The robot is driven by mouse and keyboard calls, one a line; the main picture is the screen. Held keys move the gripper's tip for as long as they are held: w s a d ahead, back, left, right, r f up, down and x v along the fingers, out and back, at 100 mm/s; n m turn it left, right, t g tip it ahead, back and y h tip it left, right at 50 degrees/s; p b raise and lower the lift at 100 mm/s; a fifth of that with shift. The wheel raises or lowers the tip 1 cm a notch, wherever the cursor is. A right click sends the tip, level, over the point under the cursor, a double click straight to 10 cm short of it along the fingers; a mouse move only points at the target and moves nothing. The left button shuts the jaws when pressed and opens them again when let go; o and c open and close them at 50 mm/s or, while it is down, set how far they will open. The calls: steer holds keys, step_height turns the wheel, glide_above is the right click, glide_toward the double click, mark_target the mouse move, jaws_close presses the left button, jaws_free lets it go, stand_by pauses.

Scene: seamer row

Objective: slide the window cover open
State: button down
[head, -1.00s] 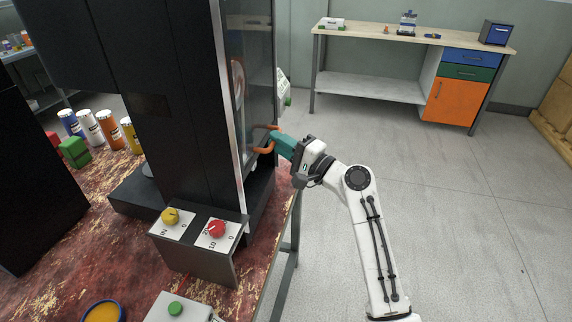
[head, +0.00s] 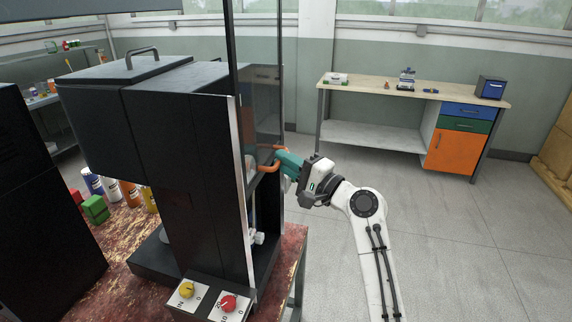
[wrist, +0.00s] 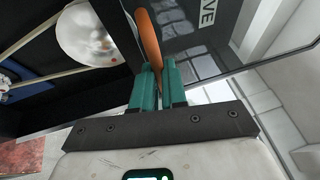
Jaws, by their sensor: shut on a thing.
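The window cover (head: 258,95) is a dark see-through panel on the right face of the black machine (head: 190,150). It stands upright between the side rails, and its upper part rises above the machine's top. Below its handle the opening shows, with a white part (head: 257,238) inside. My gripper (head: 279,161), with teal fingers, is shut on the orange handle (head: 264,168) of the cover. In the wrist view the handle (wrist: 148,38) runs between the fingertips (wrist: 160,80), and the lettered panel (wrist: 205,50) lies to the right. The handle's held part is hidden by the fingers.
A control box with a yellow knob (head: 187,290) and a red knob (head: 228,303) stands before the machine. Bottles and coloured blocks (head: 95,209) are at the left. A workbench (head: 385,86) stands at the back. The floor to the right is clear.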

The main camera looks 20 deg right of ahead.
steer(key=shift+r, duration=0.15)
steer(key=c, duration=1.2)
jaws_free()
steer(key=shift+o, duration=0.2)
steer(key=b+v, duration=0.2)
steer(key=v, duration=0.9)
steer(key=shift+b, duration=0.4)
steer(key=shift+w, duration=0.1)
